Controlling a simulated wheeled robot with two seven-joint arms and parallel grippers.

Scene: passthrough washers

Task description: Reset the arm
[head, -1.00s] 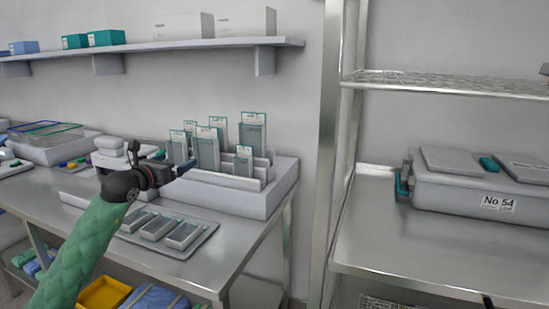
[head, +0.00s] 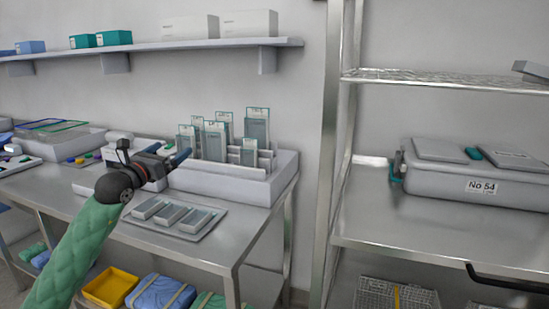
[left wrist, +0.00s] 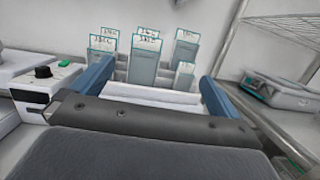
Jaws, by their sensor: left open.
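My left arm, in a green sleeve, comes in from the lower left of the head view. Its gripper (head: 181,158) is in front of the left part of a white rack that holds several upright labelled pouches. In the left wrist view the two blue fingers (left wrist: 152,90) stand wide apart with nothing between them. The rack (head: 240,187) and its pouches (head: 215,141) show beyond the fingers, also in the left wrist view (left wrist: 144,60). My right gripper is not seen.
A tray (head: 190,228) with several small grey packs lies on the steel table. A grey case marked No 54 (head: 470,190) sits on the steel shelf unit at right. A wall shelf (head: 150,46) holds boxes. A yellow bin (head: 110,287) is below the table.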

